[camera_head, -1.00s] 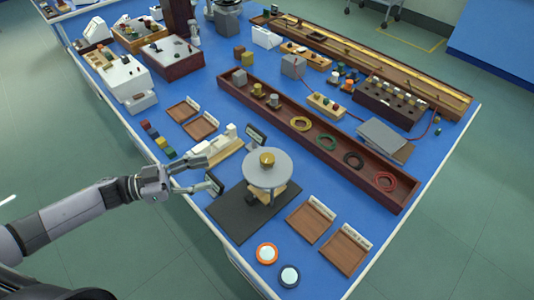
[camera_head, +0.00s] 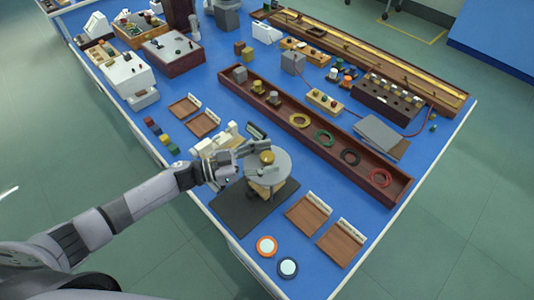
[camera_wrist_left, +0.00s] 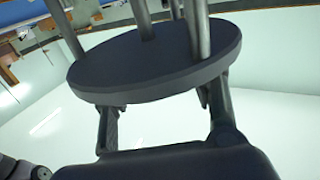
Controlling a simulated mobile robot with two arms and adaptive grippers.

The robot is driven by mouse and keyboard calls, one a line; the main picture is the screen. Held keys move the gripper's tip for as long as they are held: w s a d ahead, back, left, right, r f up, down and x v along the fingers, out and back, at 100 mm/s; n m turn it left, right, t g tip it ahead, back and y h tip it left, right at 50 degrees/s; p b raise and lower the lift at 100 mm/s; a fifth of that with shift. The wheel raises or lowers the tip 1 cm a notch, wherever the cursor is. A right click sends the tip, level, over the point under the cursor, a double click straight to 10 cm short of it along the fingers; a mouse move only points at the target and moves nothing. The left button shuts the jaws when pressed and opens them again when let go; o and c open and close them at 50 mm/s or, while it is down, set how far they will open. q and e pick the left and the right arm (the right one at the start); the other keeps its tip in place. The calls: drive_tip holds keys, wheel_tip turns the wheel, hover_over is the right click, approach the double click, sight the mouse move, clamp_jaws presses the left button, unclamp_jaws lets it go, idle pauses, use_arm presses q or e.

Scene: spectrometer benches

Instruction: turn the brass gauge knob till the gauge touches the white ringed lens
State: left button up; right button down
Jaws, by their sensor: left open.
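The brass gauge knob (camera_head: 267,157) stands on top of a round grey disc (camera_head: 282,166) over a dark mat (camera_head: 231,214). My left gripper (camera_head: 252,160) is open at the left of the knob, with one finger reaching close to it; I cannot tell whether they touch. The left wrist view shows the disc (camera_wrist_left: 160,62) from its dark side with several posts, and my finger ends near its rim; the knob does not show there. I cannot pick out a white ringed lens; the space below the disc is largely hidden. My right gripper is not in view.
An orange ringed disc (camera_head: 267,246) and a dark ringed one (camera_head: 288,268) lie at the front edge. Wooden trays (camera_head: 307,215) lie to the right. A white device (camera_head: 219,139) stands close behind my gripper. A long dark red tray (camera_head: 334,149) with coloured rings lies beyond.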

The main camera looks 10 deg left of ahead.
use_arm(q)
drive_tip(key=shift+w+d, duration=0.1)
drive_tip(key=shift+d, duration=0.15)
drive_tip(key=shift+c, duration=0.5)
drive_tip(key=shift+f, duration=0.1)
drive_tip(key=c, duration=1.1)
